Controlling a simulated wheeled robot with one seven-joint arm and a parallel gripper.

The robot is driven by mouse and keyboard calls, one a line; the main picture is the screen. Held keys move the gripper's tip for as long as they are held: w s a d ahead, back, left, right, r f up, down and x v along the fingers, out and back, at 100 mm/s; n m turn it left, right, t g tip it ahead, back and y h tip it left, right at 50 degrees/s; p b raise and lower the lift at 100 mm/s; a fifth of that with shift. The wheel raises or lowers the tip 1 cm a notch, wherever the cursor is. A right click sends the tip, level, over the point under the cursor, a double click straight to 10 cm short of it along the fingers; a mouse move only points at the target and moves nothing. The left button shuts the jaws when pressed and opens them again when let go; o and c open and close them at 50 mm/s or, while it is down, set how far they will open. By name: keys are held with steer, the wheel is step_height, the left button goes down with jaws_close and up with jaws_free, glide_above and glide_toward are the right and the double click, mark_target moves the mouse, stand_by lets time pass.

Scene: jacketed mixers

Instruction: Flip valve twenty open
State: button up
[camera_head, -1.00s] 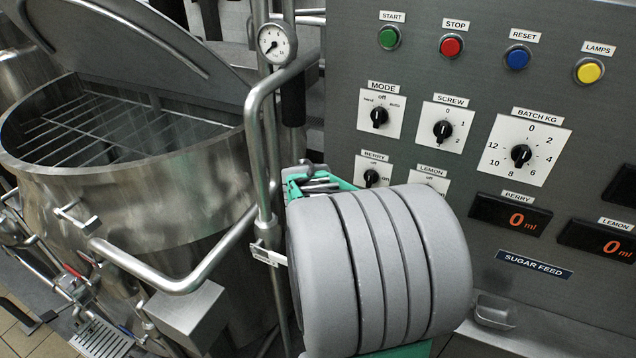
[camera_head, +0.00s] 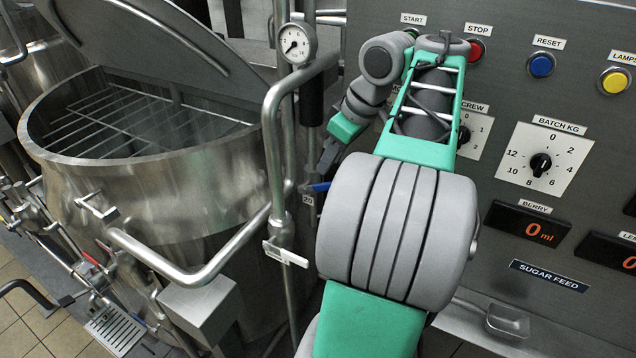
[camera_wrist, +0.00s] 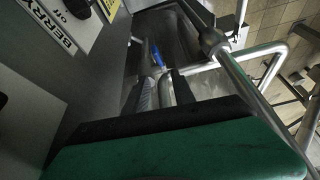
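A small blue lever (camera_head: 320,187) sits on a thin pipe beside a tag that seems to read 20 (camera_head: 307,199). It is partly hidden behind my arm in the head view. In the wrist view the blue lever (camera_wrist: 157,53) lies just beyond the fingertips. My gripper (camera_head: 326,165) points down just above the lever, and its fingers are partly hidden by the arm. In the wrist view my gripper (camera_wrist: 164,82) appears open, with a gap between the fingers and a steel pipe showing in it. I see no contact with the lever.
The control panel (camera_head: 590,130) with knobs and buttons stands close on the right. A bent steel pipe (camera_head: 272,130) with a pressure gauge (camera_head: 296,44) rises left of the lever. A large steel mixer (camera_head: 150,190) with a raised lid stands further left.

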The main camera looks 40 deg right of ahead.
mark_target(325, 183)
steer(key=shift+s+d+f+n, duration=0.2)
steer(key=shift+s+d+n, duration=0.15)
steer(key=shift+s, duration=0.3)
steer(key=shift+s+a+f+b, duration=0.1)
steer(key=shift+f+b, duration=0.2)
steer(key=b+x, duration=0.3)
steer(key=x, duration=0.4)
steer(key=shift+a+f, duration=0.1)
steer(key=shift+c, duration=0.3)
jaws_close()
